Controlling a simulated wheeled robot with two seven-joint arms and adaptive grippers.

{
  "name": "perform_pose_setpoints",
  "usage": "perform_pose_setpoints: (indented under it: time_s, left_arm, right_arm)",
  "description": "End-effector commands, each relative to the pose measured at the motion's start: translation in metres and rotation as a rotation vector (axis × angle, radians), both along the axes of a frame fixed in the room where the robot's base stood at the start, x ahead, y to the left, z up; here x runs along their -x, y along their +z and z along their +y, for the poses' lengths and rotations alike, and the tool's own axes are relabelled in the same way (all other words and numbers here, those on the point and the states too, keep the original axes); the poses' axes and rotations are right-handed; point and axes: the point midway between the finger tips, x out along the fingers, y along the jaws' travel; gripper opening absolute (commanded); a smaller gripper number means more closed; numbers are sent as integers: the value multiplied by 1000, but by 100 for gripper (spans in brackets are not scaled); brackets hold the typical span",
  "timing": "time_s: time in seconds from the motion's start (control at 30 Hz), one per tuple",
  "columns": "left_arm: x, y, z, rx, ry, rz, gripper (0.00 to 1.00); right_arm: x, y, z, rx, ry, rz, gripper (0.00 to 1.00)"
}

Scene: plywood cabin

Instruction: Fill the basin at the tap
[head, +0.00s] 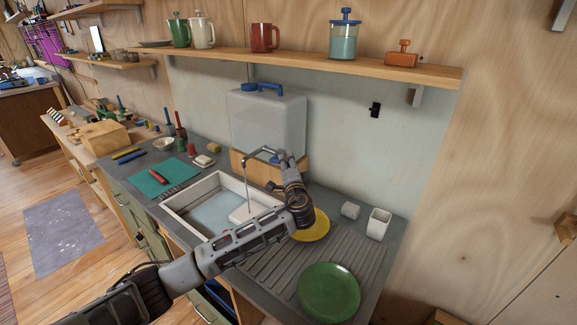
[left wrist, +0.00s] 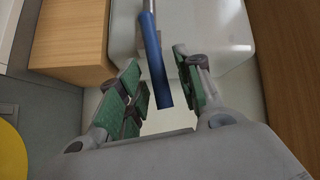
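The white sink (head: 171,205) is set in the grey counter with pale bluish water in it. A white block-like thing, maybe a small basin (head: 240,213), shows at its right, partly behind my arm. A thin bent metal tap (head: 262,150) reaches over the sink; a thin vertical line drops from its end, and I cannot tell whether it is pipe or water. My left gripper (head: 287,164) is at the tap's base, before the clear water tank (head: 268,122). In the left wrist view, its green-padded fingers (left wrist: 160,72) stand apart on both sides of a blue lever (left wrist: 153,55). My right gripper is out of view.
A yellow plate (head: 312,228) lies beside my left wrist, and a green plate (head: 329,290) on the ribbed drainer. A wooden shelf (head: 300,60) with mugs runs above. A wooden block (left wrist: 70,40) borders the lever.

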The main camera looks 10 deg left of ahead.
Motion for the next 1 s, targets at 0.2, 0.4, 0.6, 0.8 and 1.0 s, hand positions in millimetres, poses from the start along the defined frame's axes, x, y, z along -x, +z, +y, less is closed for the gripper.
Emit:
perform_pose_setpoints:
  time_s: [0.2, 0.4, 0.6, 0.8, 1.0]
  left_arm:
    - [0, 0, 0, 0, 0, 0, 35]
    - [0, 0, 0, 0, 0, 0, 10]
    - [0, 0, 0, 0, 0, 0, 0]
    - [0, 0, 0, 0, 1, 0, 0]
    - [-4, 1, 0, 11, 2, 5, 0]
  right_arm:
    - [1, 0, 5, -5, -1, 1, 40]
    - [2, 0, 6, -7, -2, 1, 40]
    - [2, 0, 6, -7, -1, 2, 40]
    - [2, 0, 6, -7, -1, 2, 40]
    - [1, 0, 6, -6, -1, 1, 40]
